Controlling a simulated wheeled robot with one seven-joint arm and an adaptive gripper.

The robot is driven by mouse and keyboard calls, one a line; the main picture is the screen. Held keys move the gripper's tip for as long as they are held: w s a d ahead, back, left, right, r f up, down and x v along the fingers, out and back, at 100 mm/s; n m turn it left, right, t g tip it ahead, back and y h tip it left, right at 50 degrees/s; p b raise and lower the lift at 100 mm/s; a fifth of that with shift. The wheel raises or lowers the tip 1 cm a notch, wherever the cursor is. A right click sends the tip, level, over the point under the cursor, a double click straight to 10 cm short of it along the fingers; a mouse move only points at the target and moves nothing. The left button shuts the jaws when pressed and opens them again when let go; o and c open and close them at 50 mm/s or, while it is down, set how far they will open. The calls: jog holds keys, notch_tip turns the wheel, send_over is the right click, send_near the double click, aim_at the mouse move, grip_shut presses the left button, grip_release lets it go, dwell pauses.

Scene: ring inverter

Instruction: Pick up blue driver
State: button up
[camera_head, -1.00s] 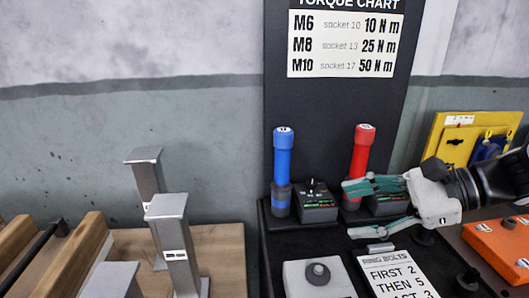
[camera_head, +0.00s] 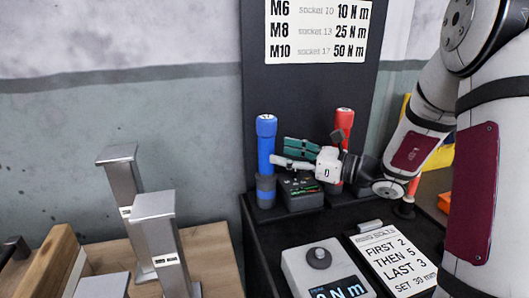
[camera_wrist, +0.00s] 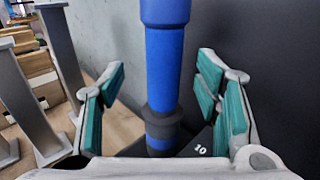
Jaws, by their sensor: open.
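The blue driver (camera_head: 266,150) stands upright on the left of the black bench, with a dark collar near its lower end. My gripper (camera_head: 284,152) is just right of it, pointing left, with its fingers at about the driver's mid-height. In the wrist view the blue driver (camera_wrist: 164,70) is upright between the two open green-padded fingers of my gripper (camera_wrist: 164,100), with a gap on both sides. Its top runs out of that view.
A red driver (camera_head: 343,125) stands behind my gripper. A black unit with a dial (camera_head: 301,193) sits right of the blue driver. A grey box with a knob and display (camera_head: 312,275) and a ring bolts card (camera_head: 392,262) lie in front. Metal posts (camera_head: 155,240) stand left.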

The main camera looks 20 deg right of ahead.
aim_at(266, 146)
jog(key=shift+x, duration=3)
jog(key=shift+w+d, duration=0.15)
jog(key=c, duration=1.3)
jog(key=shift+r, duration=0.1)
grip_shut()
jog(key=shift+r, duration=0.1)
